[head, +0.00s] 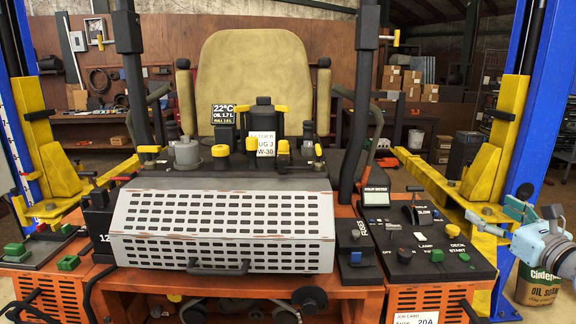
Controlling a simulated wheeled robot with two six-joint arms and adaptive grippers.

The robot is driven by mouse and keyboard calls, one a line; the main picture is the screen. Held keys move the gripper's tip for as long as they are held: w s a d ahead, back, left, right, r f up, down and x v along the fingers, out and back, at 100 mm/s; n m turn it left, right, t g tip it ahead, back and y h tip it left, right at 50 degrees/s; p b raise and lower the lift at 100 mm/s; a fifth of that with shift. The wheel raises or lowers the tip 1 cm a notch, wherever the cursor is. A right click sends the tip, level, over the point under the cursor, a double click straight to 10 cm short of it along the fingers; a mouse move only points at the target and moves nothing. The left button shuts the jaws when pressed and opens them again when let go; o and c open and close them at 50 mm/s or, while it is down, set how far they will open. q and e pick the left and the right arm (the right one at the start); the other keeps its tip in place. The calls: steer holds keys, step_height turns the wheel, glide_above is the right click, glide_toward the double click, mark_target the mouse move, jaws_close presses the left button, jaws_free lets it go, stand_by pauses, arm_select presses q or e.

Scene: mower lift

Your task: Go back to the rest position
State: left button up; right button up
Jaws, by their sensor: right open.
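My right gripper (500,218) is at the right edge of the head view, beside the control panel on the mower's right side. Its fingers are apart, with nothing seen between them, and it looks clear of the panel. My left gripper is not in view. The mower fills the middle, with a tan seat (254,85) and a white perforated engine guard (222,228) that is down and has a dark handle at its lower edge.
Blue lift posts with yellow arms (497,150) stand on both sides. The right control panel (410,250) carries switches, a lever and a small meter. A bucket labelled oil soak (538,287) stands below my right arm. Shelves with boxes are behind.

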steer(key=s+d+f+m+g+h, duration=0.2)
steer(key=s+d+f+m+h, duration=0.3)
steer(key=d+f+m, duration=0.8)
steer(key=s+d+f+m+g+h, duration=0.3)
steer(key=s+d+f+m, duration=0.45)
steer(key=f, duration=0.85)
steer(key=s+d+f+m+g+h, duration=0.1)
steer(key=s+d+f+m+g, duration=0.3)
steer(key=s, duration=0.6)
steer(key=s+d+f+m+g+h, duration=0.25)
steer(key=s+d+f+m, duration=0.3)
steer(key=s, duration=0.55)
steer(key=s+d+f+m+g+h, duration=0.1)
steer(key=s+d+f+m+g, duration=0.35)
steer(key=s, duration=0.55)
steer(key=s+a+f+m+y, duration=0.1)
steer(key=s+a+f+y, duration=0.15)
steer(key=a+f, duration=0.7)
steer(key=s+a+f+m+y, duration=0.15)
steer(key=s+a+f, duration=0.25)
steer(key=a+f, duration=0.6)
steer(key=s+a+f+y, duration=0.1)
steer(key=a+f, duration=0.3)
steer(key=a, duration=1.2)
steer(key=s+a+f+m+y, duration=0.1)
steer(key=a+f+y, duration=0.3)
steer(key=a, duration=1.2)
steer(key=shift+s+a+f+m+g, duration=0.2)
steer(key=shift+f+m+g, duration=0.1)
steer(key=shift+f+g, duration=0.1)
